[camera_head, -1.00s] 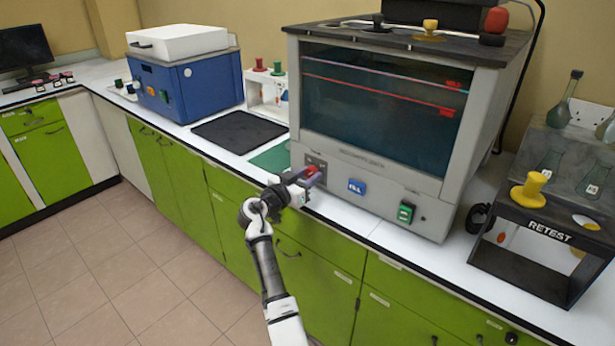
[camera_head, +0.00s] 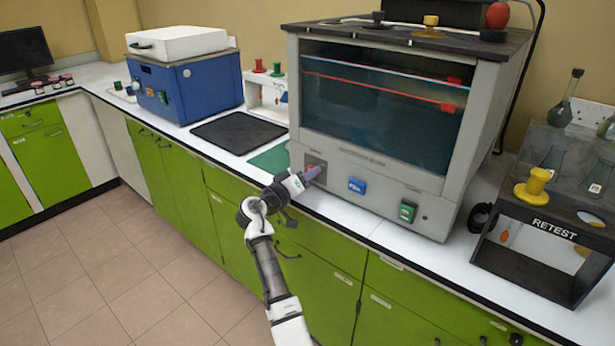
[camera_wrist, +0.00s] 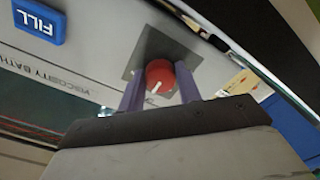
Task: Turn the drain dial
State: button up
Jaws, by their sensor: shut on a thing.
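The drain dial (camera_wrist: 159,76) is a red round knob with a white mark, on a square grey plate of the viscosity bath (camera_head: 465,165). In the wrist view it sits between the two purple fingers of my gripper (camera_wrist: 160,88), which is shut on it. In the head view my gripper (camera_head: 312,173) reaches the lower left of the bath's front panel, and its fingers hide most of the dial. The bath's window shows liquid with red level lines.
A blue FILL button (camera_head: 357,186) and a green switch (camera_head: 407,212) are on the same panel, right of the dial. The RETEST stand (camera_head: 535,245) is at the right. A black mat (camera_head: 240,131) and a blue machine (camera_head: 190,90) are at the left.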

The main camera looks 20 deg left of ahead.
jog(key=n+p, duration=0.1)
jog(key=n, duration=0.1)
jog(key=n+p, duration=0.1)
jog(key=n, duration=0.2)
jog(key=shift+r+n, duration=0.2)
jog(key=shift+n, duration=0.1)
jog(key=shift+f+n+p, duration=0.1)
jog(key=shift+n+p, duration=0.75)
jog(key=shift+n, duration=0.95)
jog(key=o, duration=1)
jog(key=shift+c, duration=0.2)
jog(key=b+v, duration=0.3)
jog(key=v, duration=1.1)
jog(key=shift+b, duration=0.3)
